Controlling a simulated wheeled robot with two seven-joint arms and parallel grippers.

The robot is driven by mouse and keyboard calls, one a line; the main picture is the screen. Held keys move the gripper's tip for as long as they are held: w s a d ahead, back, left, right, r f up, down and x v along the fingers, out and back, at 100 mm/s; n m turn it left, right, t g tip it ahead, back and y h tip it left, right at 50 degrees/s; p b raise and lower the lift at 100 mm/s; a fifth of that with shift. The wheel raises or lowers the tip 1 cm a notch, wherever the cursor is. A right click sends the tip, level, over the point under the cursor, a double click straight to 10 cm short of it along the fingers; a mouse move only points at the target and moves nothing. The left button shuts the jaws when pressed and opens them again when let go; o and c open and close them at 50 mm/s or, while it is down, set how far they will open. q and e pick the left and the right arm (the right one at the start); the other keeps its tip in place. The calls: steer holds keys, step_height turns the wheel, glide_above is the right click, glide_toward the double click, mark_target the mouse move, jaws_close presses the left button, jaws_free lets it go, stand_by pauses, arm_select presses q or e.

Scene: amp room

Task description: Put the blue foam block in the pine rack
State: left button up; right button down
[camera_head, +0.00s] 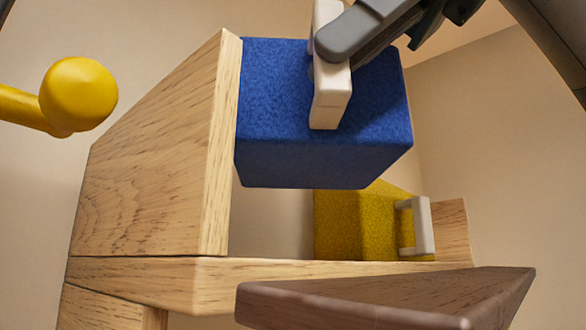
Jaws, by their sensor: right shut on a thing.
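The blue foam block (300,110) is at the upper middle, between the rack's left side panel and open space on the right. The pine rack (150,165) has a tall side panel on the left and a low base board. The block is above the base board, with a gap under it. Its left edge meets the panel's edge in the picture; I cannot tell whether they touch. My left gripper is out of view.
A yellow block (350,225) with a pale handle (422,226) sits behind the base board. A dark brown wooden board (380,300) crosses the lower right foreground. A yellow ball-ended bar (78,94) juts in from the left. Beige walls stand behind.

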mark_target(277, 149)
steer(key=w+a+f+p, duration=0.1)
steer(key=w+a+f, duration=0.1)
steer(key=w+a+f+p, duration=0.1)
steer(key=w+a+f, duration=0.1)
steer(key=w+a, duration=0.1)
steer(key=shift+w, duration=0.2)
steer(key=shift+f, duration=0.35)
steer(key=shift+d, duration=0.1)
steer(key=shift+s, duration=0.1)
